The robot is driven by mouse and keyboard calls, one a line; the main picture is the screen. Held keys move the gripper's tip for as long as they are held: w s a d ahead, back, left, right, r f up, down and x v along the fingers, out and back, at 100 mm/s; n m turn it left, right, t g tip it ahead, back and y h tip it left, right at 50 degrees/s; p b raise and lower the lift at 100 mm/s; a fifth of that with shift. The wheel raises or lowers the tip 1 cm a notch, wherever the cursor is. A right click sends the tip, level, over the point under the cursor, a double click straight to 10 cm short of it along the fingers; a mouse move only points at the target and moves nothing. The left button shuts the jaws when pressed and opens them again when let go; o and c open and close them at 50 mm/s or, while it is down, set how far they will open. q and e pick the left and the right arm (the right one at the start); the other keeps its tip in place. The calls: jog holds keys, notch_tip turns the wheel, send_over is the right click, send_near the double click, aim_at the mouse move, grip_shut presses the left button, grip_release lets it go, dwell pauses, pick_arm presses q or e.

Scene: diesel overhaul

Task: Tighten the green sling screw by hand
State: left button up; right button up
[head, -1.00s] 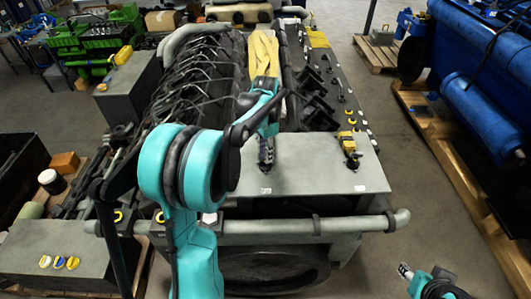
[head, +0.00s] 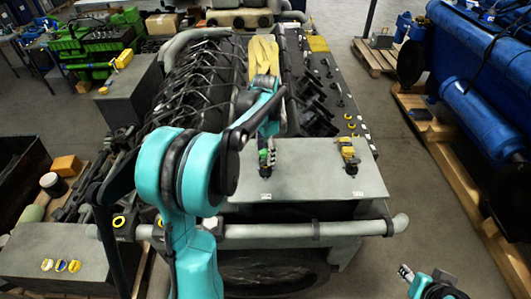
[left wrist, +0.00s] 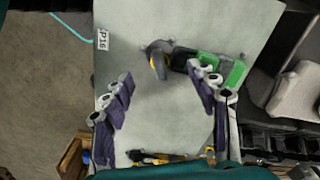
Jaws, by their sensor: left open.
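The green sling screw (left wrist: 232,70) lies over a pale grey plate in the left wrist view, joined to a dark body and a grey curved end. A little green (head: 263,157) also shows at my left gripper in the head view. My left gripper (left wrist: 165,85) is open, its two fingers spread wide above the plate. The right-hand finger covers part of the green piece; I cannot tell whether it touches.
The grey plate (head: 310,175) tops the near end of a large engine. A yellow sling (head: 263,55) lies further back. A yellow fitting (head: 348,152) stands on the plate's right side. A pipe (head: 300,229) crosses in front.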

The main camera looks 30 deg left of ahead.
pick_arm(q)
notch_tip(320, 180, up, 2)
jog(key=shift+r+p, duration=0.15)
jog(key=shift+p, duration=0.35)
